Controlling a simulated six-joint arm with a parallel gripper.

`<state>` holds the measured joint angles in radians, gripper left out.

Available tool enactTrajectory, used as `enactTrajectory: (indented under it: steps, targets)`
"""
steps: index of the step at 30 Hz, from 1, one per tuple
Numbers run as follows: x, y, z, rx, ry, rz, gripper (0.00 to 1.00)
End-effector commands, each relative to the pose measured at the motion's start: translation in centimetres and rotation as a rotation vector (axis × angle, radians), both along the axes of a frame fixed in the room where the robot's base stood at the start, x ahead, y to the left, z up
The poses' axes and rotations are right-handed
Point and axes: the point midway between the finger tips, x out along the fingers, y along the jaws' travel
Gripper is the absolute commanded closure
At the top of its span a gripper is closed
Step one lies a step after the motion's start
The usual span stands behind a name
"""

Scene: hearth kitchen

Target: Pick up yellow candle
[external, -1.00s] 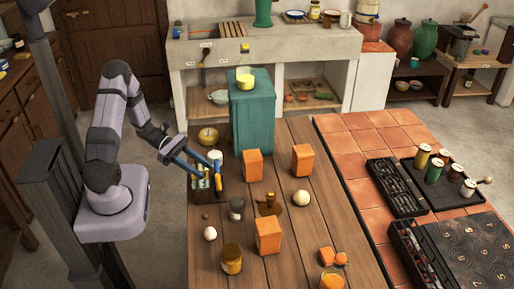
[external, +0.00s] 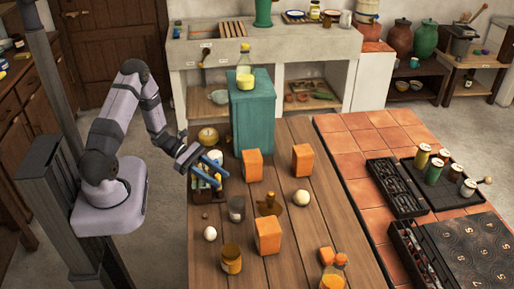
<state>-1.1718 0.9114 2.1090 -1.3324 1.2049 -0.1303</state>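A small dark box (external: 202,196) holding several small upright items stands at the left edge of the wooden table. My gripper (external: 222,178) is over this box, its two blue fingers apart and pointing down to the right. The fingers cover much of the box's contents, and I cannot tell whether anything is between them. No thing is clearly recognisable as the yellow candle. A round yellow item (external: 208,137) sits behind the box at the table's back left. An amber-yellow jar (external: 231,261) stands nearer the front.
A teal block (external: 252,118) bearing a bottle of yellow liquid (external: 245,78) stands behind my gripper to the right. Orange blocks (external: 252,165), a grey jar (external: 237,208), a brown item (external: 269,204) and pale balls (external: 301,197) stand on the table.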

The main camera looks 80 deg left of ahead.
Motion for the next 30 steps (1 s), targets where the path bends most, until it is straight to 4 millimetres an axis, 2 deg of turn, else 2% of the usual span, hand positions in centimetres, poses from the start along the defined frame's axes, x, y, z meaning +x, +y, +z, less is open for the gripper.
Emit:
enactTrajectory:
  steps: [9, 10, 14, 15, 30]
  targets:
    - [0.41, -0.26, -0.27, 0.002, 0.0, 0.001, 0.62]
    - [0.41, -0.26, -0.27, 0.002, 0.0, 0.001, 0.67]
    - [0.39, -0.25, -0.26, 0.002, 0.0, 0.001, 0.98]
    - [0.39, -0.26, -0.26, 0.002, 0.0, 0.001, 1.0]
    - [0.4, -0.24, 0.21, 0.002, 0.0, 0.001, 1.0]
